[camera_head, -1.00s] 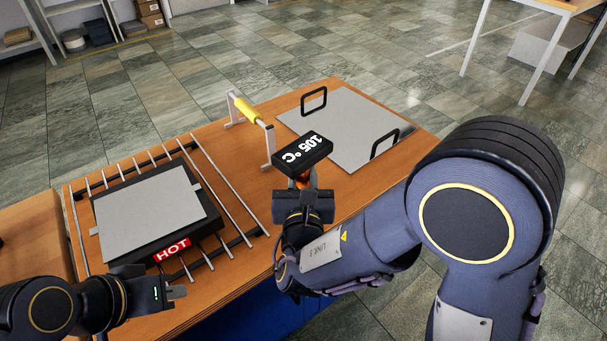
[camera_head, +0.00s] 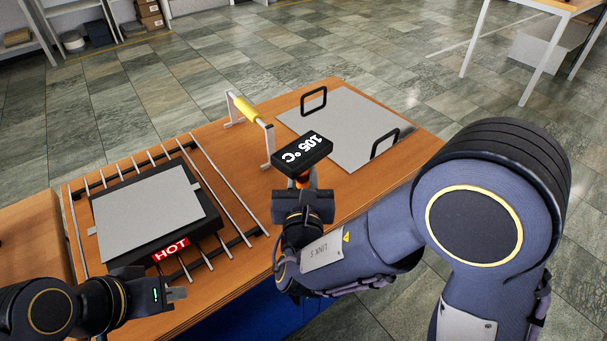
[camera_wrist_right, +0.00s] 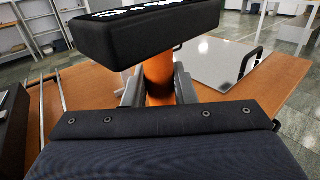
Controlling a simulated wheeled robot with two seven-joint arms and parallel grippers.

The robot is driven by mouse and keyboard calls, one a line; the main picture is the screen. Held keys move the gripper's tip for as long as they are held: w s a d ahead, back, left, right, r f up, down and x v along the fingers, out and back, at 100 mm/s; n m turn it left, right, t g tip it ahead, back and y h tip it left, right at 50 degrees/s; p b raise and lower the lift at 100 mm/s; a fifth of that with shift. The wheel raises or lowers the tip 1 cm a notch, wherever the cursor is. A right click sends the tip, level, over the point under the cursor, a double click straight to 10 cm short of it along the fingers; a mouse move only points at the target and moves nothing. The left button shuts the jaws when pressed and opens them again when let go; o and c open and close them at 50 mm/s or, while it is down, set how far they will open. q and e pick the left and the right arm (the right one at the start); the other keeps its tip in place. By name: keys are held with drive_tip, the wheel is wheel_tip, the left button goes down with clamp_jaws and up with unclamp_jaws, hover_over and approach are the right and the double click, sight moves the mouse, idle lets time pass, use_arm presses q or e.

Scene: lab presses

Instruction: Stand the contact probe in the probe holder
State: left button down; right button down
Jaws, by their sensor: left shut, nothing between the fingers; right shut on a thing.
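The contact probe (camera_head: 302,152) has a black head reading 105 °C and an orange handle. My right gripper (camera_head: 305,184) is shut on the handle and holds the probe upright near the middle of the table. In the right wrist view the orange handle (camera_wrist_right: 158,78) stands between the fingers, under the black head (camera_wrist_right: 148,28). My left gripper (camera_head: 176,292) is shut and empty, near the table's front edge at the lower left. I cannot make out the probe holder; the probe and right arm cover part of the table. The probe's tip is hidden.
A black hot plate marked HOT (camera_head: 172,249) with a grey sheet (camera_head: 150,212) sits on a metal rod rack (camera_head: 229,187) at left. A yellow roller on a stand (camera_head: 246,110) is behind the probe. A grey plate with two black handles (camera_head: 345,120) lies at the back right.

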use_arm(q)
drive_tip(key=shift+f, duration=0.25)
use_arm(e)
drive_tip(key=shift+f, duration=0.15)
use_arm(q)
drive_tip(key=shift+a+f, duration=0.1)
drive_tip(key=shift+f, duration=0.05)
use_arm(e)
drive_tip(key=shift+a+f, duration=0.1)
drive_tip(key=c, duration=1.1)
unclamp_jaws()
use_arm(q)
drive_tip(key=shift+f+b, duration=0.15)
drive_tip(key=shift+b, duration=0.25)
use_arm(e)
drive_tip(key=s, duration=0.7)
drive_tip(key=shift+s, duration=0.4)
